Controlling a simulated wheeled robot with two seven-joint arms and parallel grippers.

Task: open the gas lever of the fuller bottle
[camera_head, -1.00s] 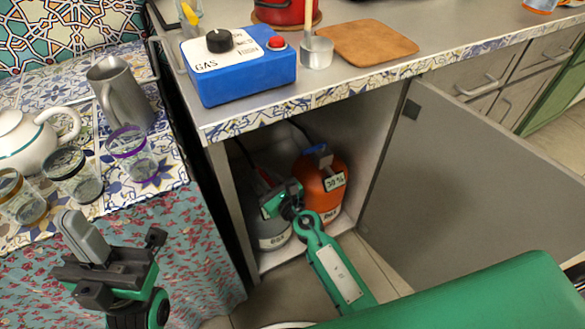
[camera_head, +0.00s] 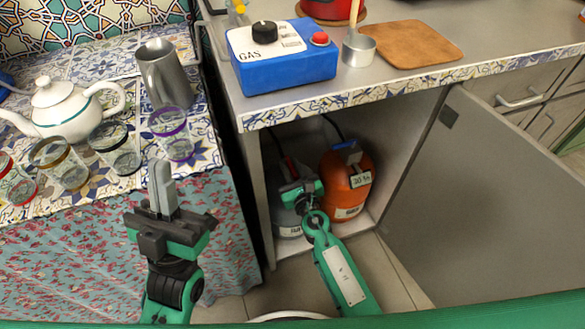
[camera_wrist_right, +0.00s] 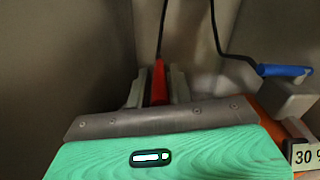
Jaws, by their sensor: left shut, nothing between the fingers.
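Two gas bottles stand in the open cabinet under the counter. The orange bottle (camera_head: 347,185) on the right has a "30 %" tag (camera_head: 361,180) and a blue lever (camera_wrist_right: 285,70). The grey bottle (camera_head: 286,222) on the left is partly hidden by my right arm; its percentage tag is not visible. Its red lever (camera_wrist_right: 159,82) sits between the fingers of my right gripper (camera_wrist_right: 159,88). I cannot tell whether the fingers touch it. In the head view my right gripper (camera_head: 300,190) is over the grey bottle's top. My left gripper (camera_head: 162,188) is shut and empty, in front of the tiled table.
The cabinet door (camera_head: 490,210) stands open at right. A blue gas control box (camera_head: 285,65) is on the counter above, beside a small pot (camera_head: 359,50) and a brown board (camera_head: 410,43). Glasses, a teapot (camera_head: 68,108) and a metal jug (camera_head: 165,75) crowd the left table.

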